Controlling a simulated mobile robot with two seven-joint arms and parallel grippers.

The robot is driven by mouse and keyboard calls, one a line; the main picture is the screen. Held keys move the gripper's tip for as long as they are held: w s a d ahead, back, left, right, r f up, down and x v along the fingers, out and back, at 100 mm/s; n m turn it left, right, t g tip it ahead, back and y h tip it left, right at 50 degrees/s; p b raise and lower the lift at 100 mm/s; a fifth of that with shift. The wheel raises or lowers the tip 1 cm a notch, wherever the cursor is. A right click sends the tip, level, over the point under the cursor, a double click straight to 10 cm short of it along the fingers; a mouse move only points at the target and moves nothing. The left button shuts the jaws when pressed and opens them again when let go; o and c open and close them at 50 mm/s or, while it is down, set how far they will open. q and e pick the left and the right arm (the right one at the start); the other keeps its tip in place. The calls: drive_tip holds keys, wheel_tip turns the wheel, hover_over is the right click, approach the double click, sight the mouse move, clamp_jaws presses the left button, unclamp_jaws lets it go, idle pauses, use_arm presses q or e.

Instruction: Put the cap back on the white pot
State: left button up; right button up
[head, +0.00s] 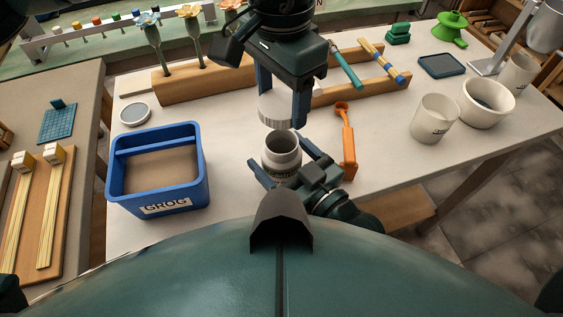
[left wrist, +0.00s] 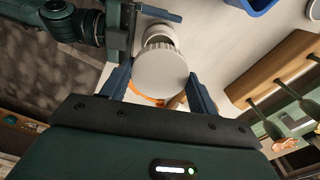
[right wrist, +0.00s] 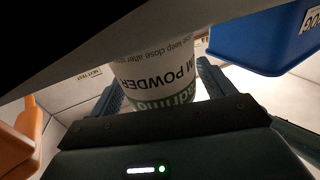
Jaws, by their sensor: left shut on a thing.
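The white ribbed cap (head: 273,111) is held between the fingers of my left gripper (head: 284,107), which is shut on it. The cap also shows as a pale disc in the left wrist view (left wrist: 160,74). The white pot (head: 281,158) stands upright and uncapped, just below the cap and slightly nearer to me; a gap separates them. My right gripper (head: 279,150) is open, its fingers on either side of the pot. In the right wrist view the pot's printed label (right wrist: 160,78) fills the space between the fingers.
A blue GROG bin (head: 205,185) stands left of the pot. An orange scoop-like tool (head: 348,150) is close on the right. A wooden rack (head: 225,82) lies behind. A white mug (head: 433,119) and bowl (head: 488,98) stand farther right, with clear table between.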

drive_tip(key=c, duration=1.3)
use_arm(q)
hover_over(282, 133)
drive_tip(key=s, duration=0.2)
drive_tip(key=shift+s+f, duration=0.2)
drive_tip(key=shift+f, duration=2.3)
drive_tip(key=shift+f, duration=0.9)
drive_tip(key=shift+f, duration=0.55)
use_arm(e)
clamp_jaws()
use_arm(q)
drive_tip(key=shift+m, duration=1.6)
